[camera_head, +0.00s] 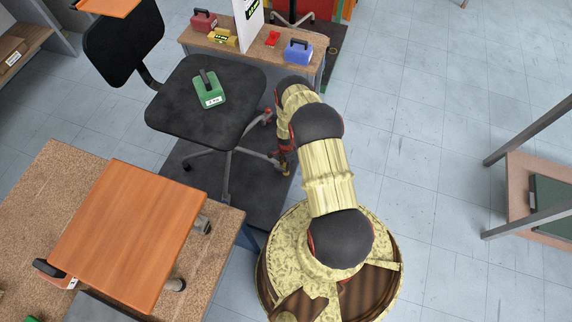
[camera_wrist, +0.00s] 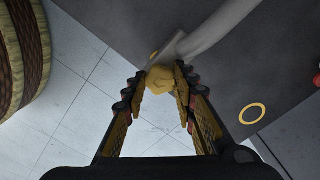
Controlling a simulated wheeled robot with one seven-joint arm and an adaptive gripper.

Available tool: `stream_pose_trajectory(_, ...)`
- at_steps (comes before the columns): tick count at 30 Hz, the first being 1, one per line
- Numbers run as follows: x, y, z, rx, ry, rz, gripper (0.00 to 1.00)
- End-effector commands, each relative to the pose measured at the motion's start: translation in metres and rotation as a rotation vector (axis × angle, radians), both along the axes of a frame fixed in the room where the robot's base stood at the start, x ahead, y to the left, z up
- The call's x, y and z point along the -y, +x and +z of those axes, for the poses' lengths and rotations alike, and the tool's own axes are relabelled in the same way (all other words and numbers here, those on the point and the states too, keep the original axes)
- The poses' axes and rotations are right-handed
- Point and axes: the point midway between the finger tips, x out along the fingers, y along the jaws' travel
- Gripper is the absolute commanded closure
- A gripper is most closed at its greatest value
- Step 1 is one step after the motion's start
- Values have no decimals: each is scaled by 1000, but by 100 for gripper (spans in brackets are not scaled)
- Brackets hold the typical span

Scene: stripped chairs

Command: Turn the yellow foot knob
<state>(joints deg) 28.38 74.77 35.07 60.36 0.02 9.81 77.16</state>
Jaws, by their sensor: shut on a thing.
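The yellow foot knob (camera_wrist: 160,80) is a faceted knob at the end of a grey chair leg (camera_wrist: 222,27) in the wrist view. My gripper (camera_wrist: 158,82) has its two fingers on either side of the knob and is shut on it.
A yellow ring (camera_wrist: 252,114) lies flat on the mat right of my gripper. A bench (camera_head: 270,55) with several small boxes stands behind. A worktable (camera_head: 65,170) with an orange board (camera_head: 125,225) is at the left. A metal-framed shelf (camera_head: 517,185) stands right; tiled floor between is clear.

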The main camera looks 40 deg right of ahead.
Motion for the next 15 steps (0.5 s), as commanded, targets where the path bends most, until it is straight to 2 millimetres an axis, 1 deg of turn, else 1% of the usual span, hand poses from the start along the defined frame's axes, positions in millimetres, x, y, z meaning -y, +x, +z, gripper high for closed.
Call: stream_pose_trajectory(15,1,1,0,1,0,-487,98)
